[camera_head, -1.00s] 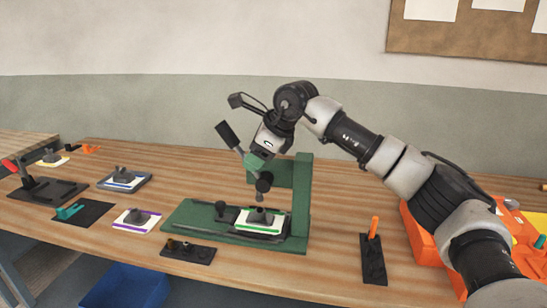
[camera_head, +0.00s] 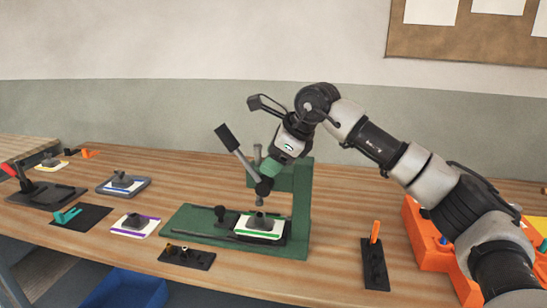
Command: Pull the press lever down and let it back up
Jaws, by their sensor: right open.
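The green press (camera_head: 302,200) stands on the bench in the middle of the head camera view. Its lever, with a black grip (camera_head: 227,137) on a grey rod, points up and to the left. A mould with a grey block (camera_head: 260,221) and a green-striped white plate lies on the press base, below the dark round end (camera_head: 263,188) of the ram. My right gripper (camera_head: 280,155) is open, in front of the press head and to the right of the lever grip, apart from that grip. The fingertips are hard to make out. My left gripper is not in view.
Small moulds, one with a purple-striped plate (camera_head: 136,224), lie left of the press. An orange-handled tool (camera_head: 375,255) and an orange crate (camera_head: 432,250) are at the right. A blue bin (camera_head: 125,290) is below the bench edge.

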